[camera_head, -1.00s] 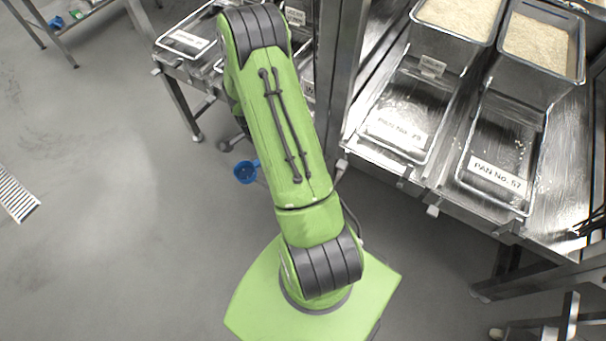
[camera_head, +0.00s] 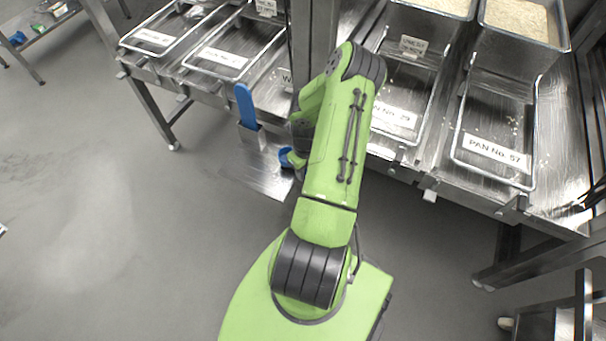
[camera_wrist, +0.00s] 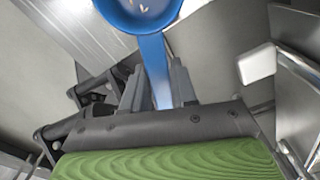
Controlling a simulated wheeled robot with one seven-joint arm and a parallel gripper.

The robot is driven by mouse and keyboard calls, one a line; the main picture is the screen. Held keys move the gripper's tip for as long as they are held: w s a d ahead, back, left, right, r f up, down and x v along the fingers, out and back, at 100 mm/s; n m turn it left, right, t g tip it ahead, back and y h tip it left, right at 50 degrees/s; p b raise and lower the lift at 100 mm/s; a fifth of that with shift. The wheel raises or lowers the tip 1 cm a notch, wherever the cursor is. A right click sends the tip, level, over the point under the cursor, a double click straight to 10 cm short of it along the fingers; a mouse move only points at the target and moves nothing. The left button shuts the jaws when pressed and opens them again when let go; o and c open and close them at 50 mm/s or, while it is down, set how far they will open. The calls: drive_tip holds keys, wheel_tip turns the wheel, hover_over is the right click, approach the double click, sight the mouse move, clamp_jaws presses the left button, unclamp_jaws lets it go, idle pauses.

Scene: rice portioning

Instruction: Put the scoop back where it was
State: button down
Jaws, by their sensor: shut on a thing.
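The blue scoop (camera_wrist: 155,65) is in my gripper (camera_wrist: 158,88), its handle between the two fingers in the wrist view. Its round bowl is at the top edge of that view, with a few pale specks inside. In the head view the scoop (camera_head: 286,157) shows only in part, just left of my green arm, over or near a steel plate (camera_head: 262,178). My gripper is mostly hidden behind the arm there. I cannot tell whether the scoop touches the plate.
An upright blue handle (camera_head: 245,105) stands in a metal holder beside the scoop. Labelled trays (camera_head: 236,58) lie on the bench at left; PAN No. 57 (camera_head: 494,152) and another pan are at right, below rice bins (camera_head: 520,50). A steel post (camera_head: 314,50) rises between them. The floor at left is clear.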

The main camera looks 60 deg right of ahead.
wheel_tip(320, 180, down, 2)
drive_tip(key=shift+f, duration=0.1)
drive_tip(key=shift+f, duration=0.1)
drive_tip(key=c, duration=0.9)
unclamp_jaws()
